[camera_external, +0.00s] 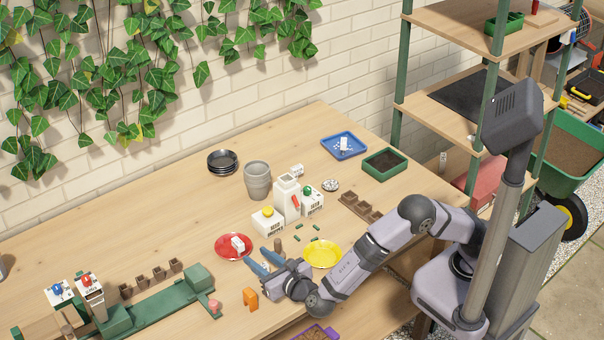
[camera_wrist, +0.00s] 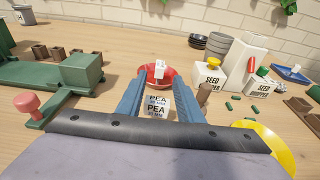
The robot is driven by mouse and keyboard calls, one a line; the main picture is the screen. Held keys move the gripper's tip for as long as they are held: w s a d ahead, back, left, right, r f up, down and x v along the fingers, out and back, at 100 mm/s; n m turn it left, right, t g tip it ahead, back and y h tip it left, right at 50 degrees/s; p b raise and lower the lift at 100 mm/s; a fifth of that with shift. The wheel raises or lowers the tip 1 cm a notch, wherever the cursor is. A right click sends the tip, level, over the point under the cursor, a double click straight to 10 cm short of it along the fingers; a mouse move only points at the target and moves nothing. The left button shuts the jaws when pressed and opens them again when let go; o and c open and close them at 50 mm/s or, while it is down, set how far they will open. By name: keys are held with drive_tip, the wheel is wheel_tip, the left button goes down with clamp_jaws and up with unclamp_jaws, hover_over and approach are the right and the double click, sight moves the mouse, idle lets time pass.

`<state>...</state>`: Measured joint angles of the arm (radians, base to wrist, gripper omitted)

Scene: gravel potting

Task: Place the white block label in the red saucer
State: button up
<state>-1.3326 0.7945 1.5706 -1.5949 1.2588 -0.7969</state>
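The red saucer (camera_external: 222,250) lies on the table, with a small white block (camera_external: 238,243) on it. In the wrist view the saucer (camera_wrist: 144,76) and that block (camera_wrist: 160,67) are straight ahead, beyond my fingertips. My gripper (camera_external: 261,262) is low over the table, just right of and nearer than the saucer. In the wrist view its blue fingers (camera_wrist: 157,88) stand apart. A white block with PEA lettering (camera_wrist: 157,106) shows between them, with narrow gaps beside it. It is hidden in the external view, and I cannot tell whether it touches the table.
The yellow saucer (camera_external: 323,254) is to the right of my gripper. A brown peg (camera_external: 278,245) stands close beyond it. White seed boxes (camera_external: 268,221), a grey pot (camera_external: 257,180) and several green pellets lie farther back. A green fixture (camera_external: 160,305) is at left, an orange piece (camera_external: 250,299) in front.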

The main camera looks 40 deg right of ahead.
drive_tip(key=shift+v, duration=2.1)
drive_tip(key=shift+w, duration=0.1)
drive_tip(key=w+d+r+m+g+h+p, duration=0.1)
drive_tip(key=w+d+m+g+h+p, duration=0.3)
drive_tip(key=d, duration=0.6)
drive_tip(key=d+m+g+p, duration=0.15)
drive_tip(key=d+m, duration=0.35)
drive_tip(key=d, duration=0.6)
drive_tip(key=w+d+r+m+g+h+p, duration=0.1)
drive_tip(key=w+d+m+g+h+p, duration=0.25)
drive_tip(key=d, duration=0.65)
drive_tip(key=s+d+r+m+g+y+p, duration=0.1)
drive_tip(key=s+d+m+g+y+p, duration=0.2)
drive_tip(key=s+d+m, duration=0.4)
drive_tip(key=s+d+r+m+g+y+p, duration=0.1)
drive_tip(key=s+d+m+g+y+p, duration=0.2)
drive_tip(key=s+d+m, duration=0.5)
drive_tip(key=s+m+y, duration=0.1)
drive_tip(key=s+m, duration=0.1)
drive_tip(key=m, duration=0.6)
drive_tip(key=shift+r+g, duration=0.15)
drive_tip(key=shift+g, duration=0.15)
